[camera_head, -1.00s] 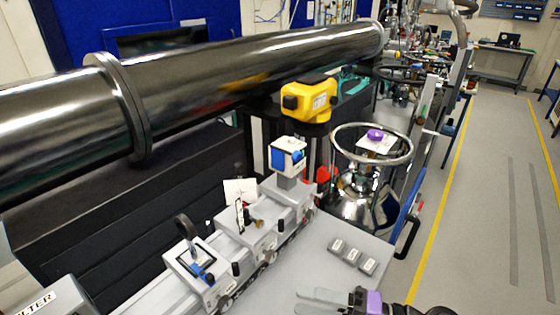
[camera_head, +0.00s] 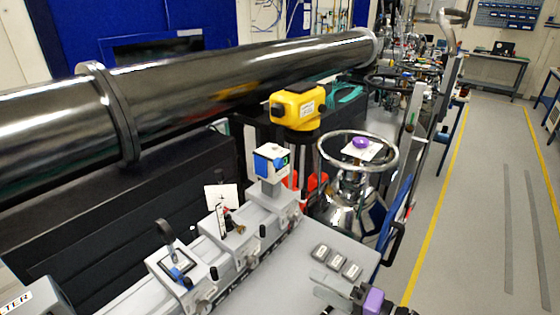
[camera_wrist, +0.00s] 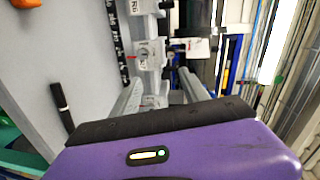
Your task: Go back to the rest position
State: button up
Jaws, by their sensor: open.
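My gripper (camera_head: 334,290) shows at the bottom edge of the head view, right of centre. Its grey fingers point left over the front part of the light bench, and they look empty. The purple wrist housing (camera_head: 374,301) is behind them. Several small grey labelled blocks (camera_head: 336,262) sit on the bench just beyond the gripper.
A rail with carriages (camera_head: 235,248) runs along the bench, left of the gripper. A large dark metal pipe (camera_head: 250,85) crosses behind it. A yellow instrument (camera_head: 298,106) and a handwheel ring (camera_head: 358,150) stand further back. The floor aisle (camera_head: 490,200) at right is clear.

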jog(key=s+d+f+t+h+b, duration=0.3)
jog(key=s+d+f+t+h, duration=0.2)
jog(key=s+d+f+h, duration=0.55)
jog(key=s+r+n+h+b, duration=0.1)
jog(key=s+r+n+b, duration=0.1)
jog(key=s, duration=1.1)
jog(key=s+r+n+h+b, duration=0.1)
jog(key=s+b, duration=0.4)
jog(key=s, duration=0.8)
jog(key=r+n, duration=0.1)
jog(key=n, duration=0.1)
jog(key=shift+s+r+n, duration=0.15)
jog(key=shift+s+n, duration=0.15)
jog(key=shift+s, duration=0.05)
jog(key=shift+a+h, duration=0.1)
jog(key=shift+h, duration=0.15)
